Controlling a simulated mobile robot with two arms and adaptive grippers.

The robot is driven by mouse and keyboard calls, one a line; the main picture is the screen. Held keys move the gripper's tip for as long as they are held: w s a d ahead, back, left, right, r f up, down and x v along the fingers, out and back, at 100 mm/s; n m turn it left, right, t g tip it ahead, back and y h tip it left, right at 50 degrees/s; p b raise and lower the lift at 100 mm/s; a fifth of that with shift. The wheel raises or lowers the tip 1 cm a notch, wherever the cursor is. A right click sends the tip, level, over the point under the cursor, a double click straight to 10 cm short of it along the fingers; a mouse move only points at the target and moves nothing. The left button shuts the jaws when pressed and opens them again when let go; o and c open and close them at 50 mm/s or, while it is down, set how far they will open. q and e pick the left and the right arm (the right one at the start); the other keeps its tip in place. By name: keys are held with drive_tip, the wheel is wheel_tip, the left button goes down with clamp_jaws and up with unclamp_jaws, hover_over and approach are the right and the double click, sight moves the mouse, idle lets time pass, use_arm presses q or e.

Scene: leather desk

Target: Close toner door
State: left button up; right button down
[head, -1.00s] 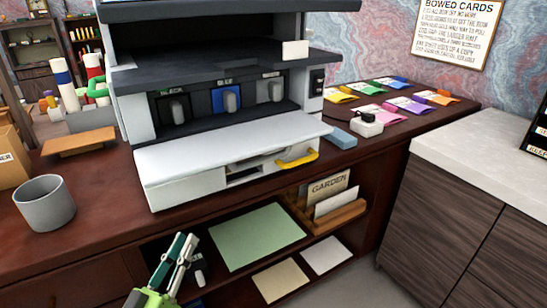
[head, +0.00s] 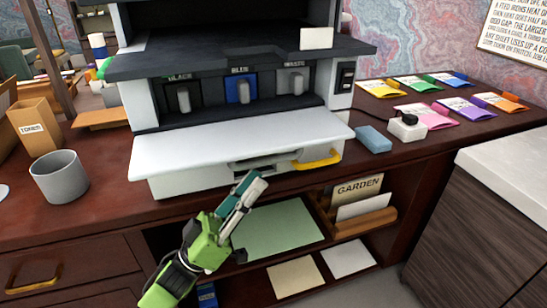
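The printer's white toner door (head: 235,141) is folded down and lies open, about flat, in front of the toner bay. Behind it the bay shows slots labelled BLACK (head: 183,97), BLUE (head: 241,90) and WASTE (head: 293,82). My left gripper (head: 247,187) is in front of the printer, below the door's front edge, and its fingers point up and to the right. Its fingers lie close together in this view, and I cannot tell whether they are parted. Nothing shows between them. My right gripper is not in view.
A grey cup (head: 59,176) and a TONER box (head: 36,126) stand at left. A blue block (head: 373,139) and a white box (head: 408,127) lie at right. An open shelf with papers (head: 272,232) is underneath.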

sight(272, 161)
use_arm(q)
drive_tip(key=x, duration=0.6)
drive_tip(key=shift+w+d+r, duration=0.1)
drive_tip(key=shift+r, duration=0.05)
clamp_jaws()
